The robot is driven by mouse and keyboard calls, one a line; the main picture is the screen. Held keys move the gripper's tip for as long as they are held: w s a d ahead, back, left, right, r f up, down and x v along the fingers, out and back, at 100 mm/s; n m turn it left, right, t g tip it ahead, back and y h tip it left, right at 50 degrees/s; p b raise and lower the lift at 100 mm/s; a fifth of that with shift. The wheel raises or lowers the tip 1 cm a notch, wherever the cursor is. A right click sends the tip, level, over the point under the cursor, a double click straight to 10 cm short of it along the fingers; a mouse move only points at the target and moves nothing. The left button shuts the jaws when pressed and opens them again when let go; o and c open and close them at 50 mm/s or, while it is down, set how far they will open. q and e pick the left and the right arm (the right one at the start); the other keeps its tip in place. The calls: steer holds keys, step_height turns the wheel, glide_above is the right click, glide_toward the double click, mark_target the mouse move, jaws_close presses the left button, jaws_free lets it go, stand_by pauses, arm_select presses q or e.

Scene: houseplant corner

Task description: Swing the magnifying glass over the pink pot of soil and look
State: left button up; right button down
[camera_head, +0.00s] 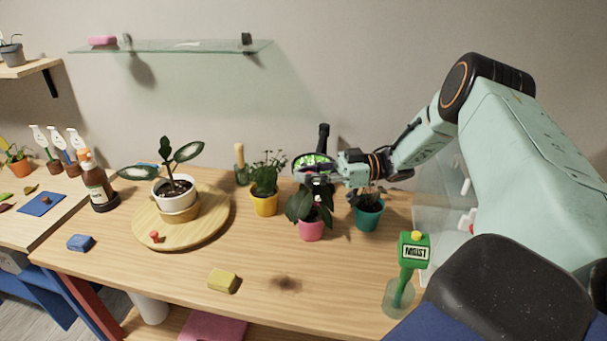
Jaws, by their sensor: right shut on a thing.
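The pink pot (311,231) stands on the wooden table with a dark-leaved plant in it; its soil is hidden by leaves. The magnifying glass (312,162) is a round lens with a dark rim above the pink pot's plant, with bright green showing in it. My right gripper (336,173) comes in from the right and is shut at the lens's right edge, apparently on the magnifying glass. The dark upright piece behind the lens may be its stand. My left gripper is not in view.
A yellow pot (264,205) and a teal pot (368,217) stand close on either side. A white pot (176,191) sits on a round wooden board (140,233). A green moisture meter (407,262) stands front right.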

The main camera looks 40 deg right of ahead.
steer(key=shift+w+d+r, duration=0.15)
steer(key=shift+r, duration=0.15)
steer(key=c, duration=1.7)
jaws_free()
steer(key=o, duration=0.5)
steer(key=shift+d+f, duration=0.1)
steer(key=shift+f, duration=0.2)
steer(key=shift+r, duration=0.1)
steer(key=shift+r, duration=4.95)
